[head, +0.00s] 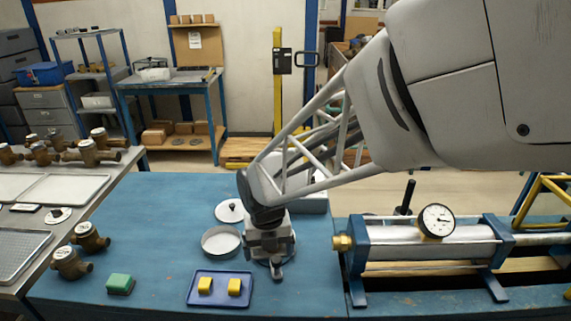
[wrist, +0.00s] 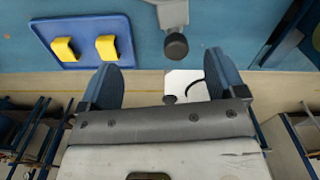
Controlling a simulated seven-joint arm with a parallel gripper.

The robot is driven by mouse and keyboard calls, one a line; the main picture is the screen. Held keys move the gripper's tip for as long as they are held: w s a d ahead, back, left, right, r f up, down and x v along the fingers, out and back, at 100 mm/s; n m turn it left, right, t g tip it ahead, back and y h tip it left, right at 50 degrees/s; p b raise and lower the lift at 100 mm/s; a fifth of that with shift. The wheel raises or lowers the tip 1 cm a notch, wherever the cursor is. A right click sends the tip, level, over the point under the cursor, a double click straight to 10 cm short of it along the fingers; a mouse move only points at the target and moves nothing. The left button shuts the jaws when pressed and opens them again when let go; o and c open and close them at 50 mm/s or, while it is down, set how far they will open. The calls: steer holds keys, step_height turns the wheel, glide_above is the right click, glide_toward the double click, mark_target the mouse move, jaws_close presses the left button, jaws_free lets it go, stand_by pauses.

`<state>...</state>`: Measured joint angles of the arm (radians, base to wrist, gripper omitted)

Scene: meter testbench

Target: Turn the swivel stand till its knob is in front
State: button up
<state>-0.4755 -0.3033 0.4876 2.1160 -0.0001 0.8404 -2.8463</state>
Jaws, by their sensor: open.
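The swivel stand (head: 276,261) is on the blue bench, a grey metal piece largely hidden behind my wrist and hand in the head view. Its grey arm (wrist: 172,12) enters at the top of the wrist view. The dark round knob (wrist: 176,46) at the arm's end points towards the bench's front edge; it also shows low in the head view (head: 277,274). My gripper (wrist: 164,74) is open and empty, with its two blue fingers well apart. In the wrist view the knob appears beyond the gap between the fingers, and I see no contact.
A blue tray (head: 220,300) with two yellow blocks lies left of the knob. A cylinder rig with a dial gauge (head: 437,221) stands to the right. Bare bench lies in front of the knob.

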steer(key=shift+r, duration=1.45)
